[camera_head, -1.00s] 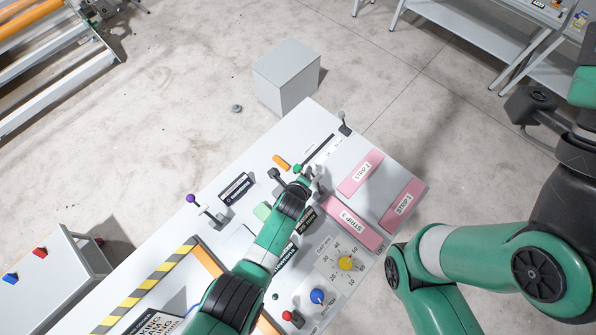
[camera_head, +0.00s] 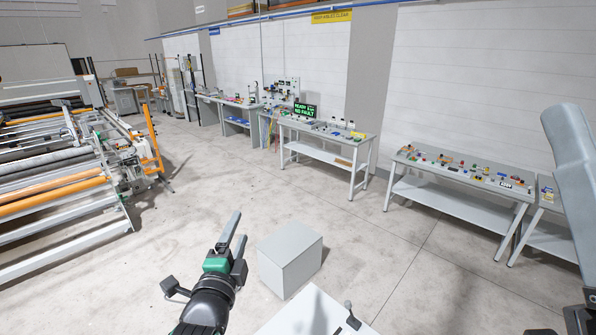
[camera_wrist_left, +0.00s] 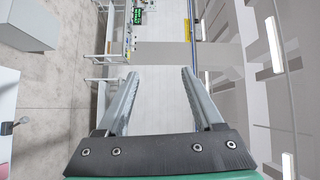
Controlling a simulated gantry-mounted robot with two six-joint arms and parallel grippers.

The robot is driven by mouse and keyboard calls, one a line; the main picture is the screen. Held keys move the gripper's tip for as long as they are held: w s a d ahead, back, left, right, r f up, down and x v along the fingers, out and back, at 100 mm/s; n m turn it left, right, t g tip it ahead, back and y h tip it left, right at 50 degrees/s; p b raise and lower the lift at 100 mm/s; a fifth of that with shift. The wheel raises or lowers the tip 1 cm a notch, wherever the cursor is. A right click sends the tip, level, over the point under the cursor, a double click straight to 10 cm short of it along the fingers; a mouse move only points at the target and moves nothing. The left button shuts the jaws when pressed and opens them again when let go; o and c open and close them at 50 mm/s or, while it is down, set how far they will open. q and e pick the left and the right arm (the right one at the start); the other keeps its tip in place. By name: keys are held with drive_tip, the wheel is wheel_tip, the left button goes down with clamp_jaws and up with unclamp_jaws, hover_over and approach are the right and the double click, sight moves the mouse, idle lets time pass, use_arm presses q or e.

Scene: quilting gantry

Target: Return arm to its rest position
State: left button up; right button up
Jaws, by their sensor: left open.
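My left gripper (camera_head: 239,226) is raised above the floor at the lower middle of the head view, pointing up and away, left of a grey box. In the left wrist view its two fingers (camera_wrist_left: 160,72) stand wide apart with nothing between them. Only a corner of the white control panel (camera_head: 312,312) shows at the bottom edge of the head view, with a small grey lever (camera_head: 350,317) on it. Part of my right arm (camera_head: 575,160) shows at the right edge; its gripper is not in view.
The grey box (camera_head: 290,262) stands on the floor beyond the panel. Work tables (camera_head: 330,158) with small parts line the back wall, and another (camera_head: 450,205) stands at right. A roller machine (camera_head: 60,185) is at left. The floor between is clear.

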use_arm(q)
drive_tip(key=s+a+r+n+t, duration=0.2)
drive_tip(key=s+r, duration=0.1)
drive_tip(key=r, duration=0.4)
drive_tip(key=s+a+r+n+t, duration=0.2)
drive_tip(key=s+r, duration=0.1)
drive_tip(key=r, duration=0.5)
drive_tip(key=s+r+n+t, duration=0.2)
drive_tip(key=s+r+n, duration=0.4)
drive_tip(key=s, duration=0.4)
drive_tip(key=s+a+r+n+t+h, duration=0.1)
drive_tip(key=s+r+n+t, duration=0.2)
drive_tip(key=s+r+n, duration=0.3)
drive_tip(key=shift+s+r+n, duration=0.3)
drive_tip(key=shift+s+r, duration=1.1)
drive_tip(key=shift+s, duration=1.05)
drive_tip(key=shift+a, duration=0.1)
